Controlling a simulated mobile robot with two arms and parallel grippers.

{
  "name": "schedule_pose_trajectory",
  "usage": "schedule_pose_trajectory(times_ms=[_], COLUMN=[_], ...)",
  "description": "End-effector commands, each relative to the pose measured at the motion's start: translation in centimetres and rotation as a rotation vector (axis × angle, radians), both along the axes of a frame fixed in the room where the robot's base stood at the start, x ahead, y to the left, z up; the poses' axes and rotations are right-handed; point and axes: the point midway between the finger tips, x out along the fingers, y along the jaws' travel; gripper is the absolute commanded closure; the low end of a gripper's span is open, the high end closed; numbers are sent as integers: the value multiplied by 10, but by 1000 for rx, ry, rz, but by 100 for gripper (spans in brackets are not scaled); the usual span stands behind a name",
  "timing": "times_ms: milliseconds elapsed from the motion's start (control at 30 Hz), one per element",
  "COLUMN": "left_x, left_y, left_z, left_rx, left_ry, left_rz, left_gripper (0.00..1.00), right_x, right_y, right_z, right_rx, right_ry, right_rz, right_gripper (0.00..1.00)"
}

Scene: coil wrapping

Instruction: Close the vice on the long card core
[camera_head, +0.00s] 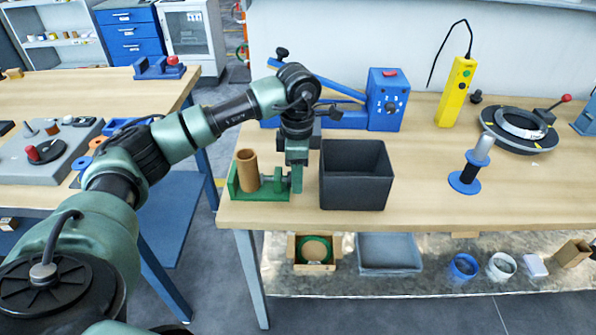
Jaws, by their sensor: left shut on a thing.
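The long card core (247,170) is a brown tube standing upright in the green vice (262,195) at the left front of the workbench. The vice's end wall is left of the core, and its screw side is on the right. I cannot tell whether both jaws touch the core. My left gripper (297,168) points down at the right end of the vice and is shut on the vice handle (298,184), a green bar largely hidden by the fingers. My right gripper is not in view.
A black open bin (356,175) stands close to the right of my left gripper. Behind are a blue box with a dial (387,100) and a yellow control pendant (456,92). A blue-based spindle (467,172) and a black ring device (519,128) stand right. The front centre-right is clear.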

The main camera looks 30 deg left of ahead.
Motion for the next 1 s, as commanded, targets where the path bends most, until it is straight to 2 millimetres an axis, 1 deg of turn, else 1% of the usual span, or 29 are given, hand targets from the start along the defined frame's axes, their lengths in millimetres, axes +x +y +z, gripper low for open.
schedule_pose_trajectory(times_ms=[33, 267, 367, 467, 567, 733, 967, 1000], left_x=[-2, -2, -1, 0, 2, 2, 2, 2], left_y=[-4, -4, -3, -3, -2, -2, -1, -1], left_z=[0, 1, 5, 8, 7, 5, 5, 5], left_rx=[-12, -14, -31, -78, -128, -174, -181, -181], left_ry=[17, 18, 48, 123, 202, 278, 288, 288], left_rz=[-7, -8, -6, -2, -3, -6, -8, -8], left_gripper=[93, 93, 93, 92, 92, 93, 92, 61], right_x=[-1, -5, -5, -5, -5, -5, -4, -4], right_y=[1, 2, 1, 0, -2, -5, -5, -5], right_z=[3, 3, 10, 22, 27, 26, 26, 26], right_rx=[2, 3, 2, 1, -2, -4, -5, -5], right_ry=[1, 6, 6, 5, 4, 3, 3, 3], right_rz=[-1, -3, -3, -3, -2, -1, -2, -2], right_gripper=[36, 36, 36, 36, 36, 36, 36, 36])
